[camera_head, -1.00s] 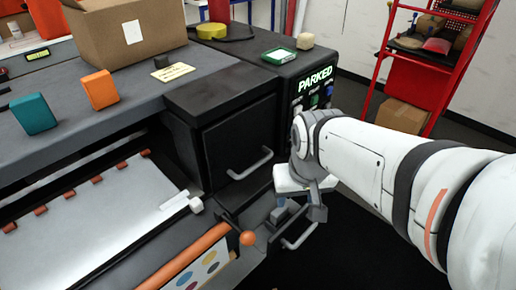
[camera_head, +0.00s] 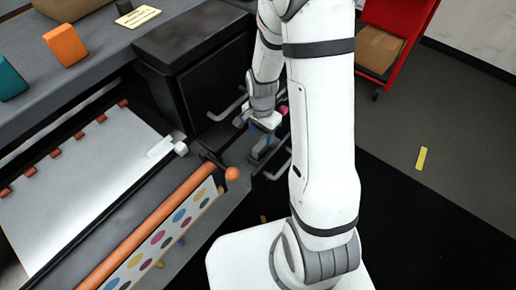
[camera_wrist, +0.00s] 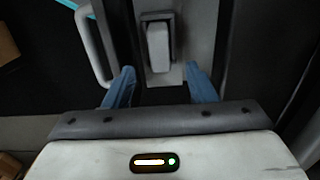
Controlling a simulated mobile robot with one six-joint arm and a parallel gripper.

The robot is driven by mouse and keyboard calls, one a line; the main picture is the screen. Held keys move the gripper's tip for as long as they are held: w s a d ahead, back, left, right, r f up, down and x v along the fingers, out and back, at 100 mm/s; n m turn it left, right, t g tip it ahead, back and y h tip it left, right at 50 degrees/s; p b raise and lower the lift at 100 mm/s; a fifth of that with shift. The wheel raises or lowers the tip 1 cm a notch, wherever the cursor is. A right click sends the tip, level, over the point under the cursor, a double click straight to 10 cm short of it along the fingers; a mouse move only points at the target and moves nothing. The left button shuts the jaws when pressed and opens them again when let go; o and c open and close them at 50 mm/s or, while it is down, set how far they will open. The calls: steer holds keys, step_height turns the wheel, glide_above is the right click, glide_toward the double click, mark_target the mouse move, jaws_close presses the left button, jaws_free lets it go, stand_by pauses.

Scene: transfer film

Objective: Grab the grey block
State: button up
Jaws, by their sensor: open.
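A light grey block (camera_wrist: 158,48) sits in a dark-rimmed holder on a grey surface in the wrist view. My gripper (camera_wrist: 161,80) is open, with one blue finger to the left and one to the right below the block in the picture. The fingers do not hold it. In the head view my gripper (camera_head: 264,134) points down at the small grey holder area (camera_head: 258,154) beside the press. There the block itself is mostly hidden or too small to make out.
A curved handle (camera_wrist: 92,45) rises left of the block. In the head view, handles (camera_head: 228,106) stand close to my gripper, and an orange-knobbed lever (camera_head: 232,174) is to its left. Orange (camera_head: 65,45) and teal (camera_head: 10,78) blocks stand on the press top.

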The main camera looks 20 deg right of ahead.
mark_target(260, 146)
steer(key=shift+s+a+f+p, duration=0.1)
steer(key=shift+f+p, duration=0.1)
steer(key=shift+f, duration=1.55)
steer(key=shift+s+a+f+p, duration=0.1)
steer(key=shift+f+p, duration=0.1)
steer(key=shift+f, duration=1.5)
steer(key=shift+c, duration=0.3)
steer(key=c, duration=1)
steer(key=shift+r, duration=0.1)
